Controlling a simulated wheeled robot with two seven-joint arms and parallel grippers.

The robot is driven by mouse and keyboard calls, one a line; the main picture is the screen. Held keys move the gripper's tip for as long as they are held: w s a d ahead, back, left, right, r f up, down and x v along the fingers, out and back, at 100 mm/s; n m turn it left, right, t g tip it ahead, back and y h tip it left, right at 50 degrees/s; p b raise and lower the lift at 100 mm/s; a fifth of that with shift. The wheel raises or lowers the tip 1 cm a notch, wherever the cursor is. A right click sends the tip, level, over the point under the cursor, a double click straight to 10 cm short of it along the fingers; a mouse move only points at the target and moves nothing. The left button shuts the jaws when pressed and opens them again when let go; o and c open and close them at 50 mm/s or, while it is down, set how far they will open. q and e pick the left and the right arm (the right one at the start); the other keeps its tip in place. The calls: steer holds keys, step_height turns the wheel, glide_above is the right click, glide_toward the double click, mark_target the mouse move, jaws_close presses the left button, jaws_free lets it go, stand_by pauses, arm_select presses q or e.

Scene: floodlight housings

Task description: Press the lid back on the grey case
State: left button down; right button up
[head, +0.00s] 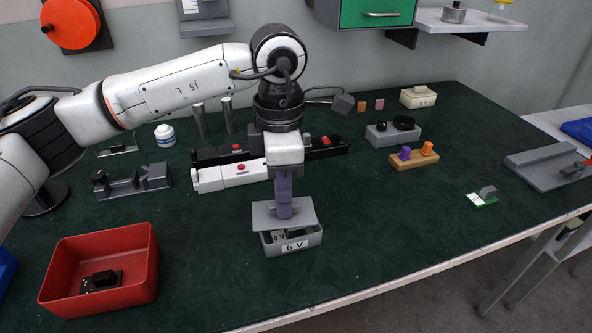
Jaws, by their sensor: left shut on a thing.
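The grey case (313,239) stands on the green bench top near the middle, with a "6 V" label on its front. Its top is partly uncovered, and a part also marked "6 V" shows inside. The flat grey lid (262,216) is over the back of the case, set slightly to the left of it. My left gripper (284,212), with purple fingers, points down and is shut on the lid from above. I cannot tell whether the lid touches the case rim. My right gripper is not in view.
A red bin (143,259) holding a black part stands at the front left. White (211,179) and black strips lie behind the case. A wooden block with purple and orange knobs (414,161) is to the right. The bench just right of the case is clear.

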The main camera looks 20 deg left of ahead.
arm_select(q)
steer(key=shift+w+d+r+n, duration=0.1)
steer(key=shift+w+d+n, duration=0.05)
steer(key=shift+w+n, duration=0.3)
steer(key=shift+w+d+r+n, duration=0.1)
steer(key=shift+w+n, duration=0.25)
steer(key=shift+n, duration=0.1)
steer(key=shift+s+f+b, duration=0.1)
steer(key=shift+f+b, duration=0.45)
steer(key=shift+f, duration=0.3)
steer(key=shift+f+b, duration=0.5)
steer(key=shift+f, duration=0.6)
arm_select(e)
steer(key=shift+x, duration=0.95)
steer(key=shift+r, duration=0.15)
arm_select(q)
steer(key=shift+b, duration=0.35)
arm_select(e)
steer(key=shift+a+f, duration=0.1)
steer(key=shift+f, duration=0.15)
arm_select(q)
steer(key=shift+f+b, duration=0.45)
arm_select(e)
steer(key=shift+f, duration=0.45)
arm_select(q)
steer(key=c, duration=1.7)
jaws_free()
